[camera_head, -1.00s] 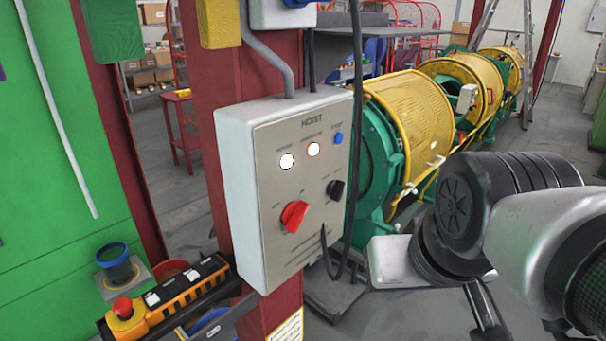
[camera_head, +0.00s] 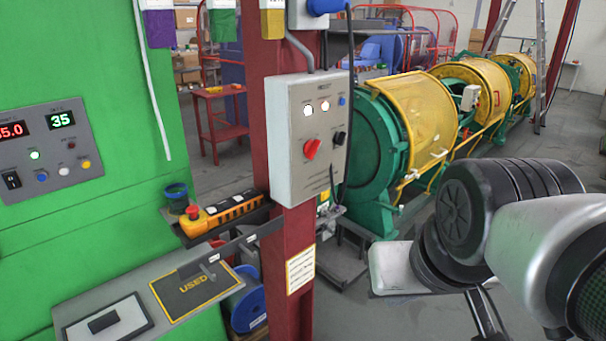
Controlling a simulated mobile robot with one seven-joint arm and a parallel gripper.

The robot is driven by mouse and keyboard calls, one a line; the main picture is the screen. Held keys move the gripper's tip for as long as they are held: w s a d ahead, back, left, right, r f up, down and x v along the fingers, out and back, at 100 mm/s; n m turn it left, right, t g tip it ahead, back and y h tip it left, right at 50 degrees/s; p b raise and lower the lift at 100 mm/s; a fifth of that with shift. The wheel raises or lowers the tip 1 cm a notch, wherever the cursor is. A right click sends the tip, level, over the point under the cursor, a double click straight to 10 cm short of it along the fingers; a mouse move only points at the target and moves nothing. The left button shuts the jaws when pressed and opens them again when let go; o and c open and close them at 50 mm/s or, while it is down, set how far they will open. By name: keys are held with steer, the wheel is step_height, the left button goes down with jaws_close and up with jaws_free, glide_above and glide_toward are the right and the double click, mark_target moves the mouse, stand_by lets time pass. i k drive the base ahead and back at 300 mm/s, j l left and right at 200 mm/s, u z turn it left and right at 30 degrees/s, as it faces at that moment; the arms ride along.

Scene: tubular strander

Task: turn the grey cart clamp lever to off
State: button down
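I cannot make out a grey cart clamp lever for certain in the head view. A small grey fitting (camera_head: 328,218) shows low behind the red post, too small to identify. My arm fills the right side of the view, with its dark wheel-like joint and grey link in front of the floor. My gripper's fingertips cannot be seen, so its state is hidden.
A hoist box (camera_head: 308,135) with a red knob hangs on the red post (camera_head: 300,265). An orange pendant (camera_head: 222,212) lies on a ledge by the green cabinet (camera_head: 90,225). A grey "USED" tray (camera_head: 75,312) stands front left. The yellow-guarded strander (camera_head: 425,110) runs back right.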

mark_target(331, 230)
steer(key=u, duration=1.35)
steer(key=i+l, duration=0.2)
steer(key=l, duration=0.5)
steer(key=i+l, duration=0.25)
steer(key=l, duration=0.5)
steer(key=i+l, duration=0.2)
steer(key=l, duration=0.5)
steer(key=i+l, duration=0.2)
steer(key=l, duration=0.5)
steer(key=i+l, duration=0.2)
steer(key=l, duration=0.55)
steer(key=i+l, duration=0.25)
steer(key=l, duration=0.45)
steer(key=i+l, duration=0.2)
steer(key=l, duration=0.55)
steer(key=i+l, duration=0.2)
steer(key=l, duration=0.5)
